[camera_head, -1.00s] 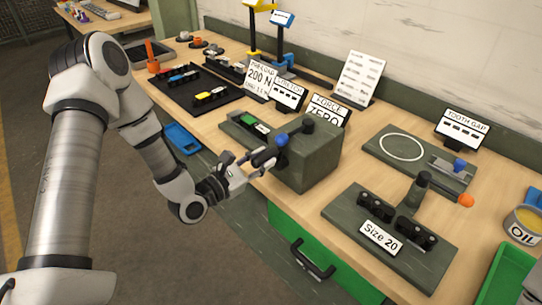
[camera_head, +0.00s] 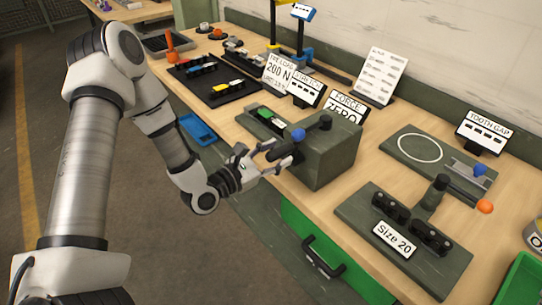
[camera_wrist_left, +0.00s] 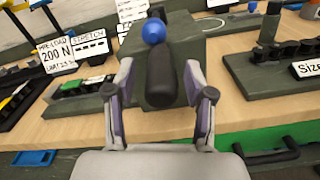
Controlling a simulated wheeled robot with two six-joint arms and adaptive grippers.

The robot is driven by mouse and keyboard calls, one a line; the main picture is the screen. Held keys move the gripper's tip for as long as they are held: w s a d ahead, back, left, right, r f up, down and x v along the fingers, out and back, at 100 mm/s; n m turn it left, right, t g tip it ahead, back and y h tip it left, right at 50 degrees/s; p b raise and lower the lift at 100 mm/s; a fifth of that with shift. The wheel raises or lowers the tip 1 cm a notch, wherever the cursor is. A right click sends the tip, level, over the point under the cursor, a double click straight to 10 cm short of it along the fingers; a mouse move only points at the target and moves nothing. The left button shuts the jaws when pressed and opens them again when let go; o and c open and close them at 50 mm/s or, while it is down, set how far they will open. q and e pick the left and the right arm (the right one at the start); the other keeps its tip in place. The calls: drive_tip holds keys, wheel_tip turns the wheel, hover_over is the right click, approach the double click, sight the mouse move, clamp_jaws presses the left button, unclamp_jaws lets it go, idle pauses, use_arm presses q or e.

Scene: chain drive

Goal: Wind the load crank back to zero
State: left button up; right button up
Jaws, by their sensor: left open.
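The load crank has a dark handle (camera_wrist_left: 162,80) and a blue ball (camera_head: 298,134) at the near side of the grey-green block (camera_head: 335,155). In the left wrist view, the blue ball (camera_wrist_left: 154,32) is just beyond the handle. My left gripper (camera_head: 272,156) is open at the crank. In the left wrist view its two fingers (camera_wrist_left: 160,104) stand on either side of the handle, with gaps showing. The force sign (camera_head: 348,106) behind the block reads ZERO. My right gripper is not in view.
A pre-load sign (camera_head: 279,70) reads 200 N, beside a stretch sign (camera_head: 306,88). A green drawer (camera_head: 325,260) with a black handle is below the bench. A blue tray (camera_head: 197,128) sits left.

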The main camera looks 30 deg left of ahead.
use_arm(q)
drive_tip(key=v, duration=0.7)
drive_tip(key=shift+s+a, duration=0.1)
idle(0.4)
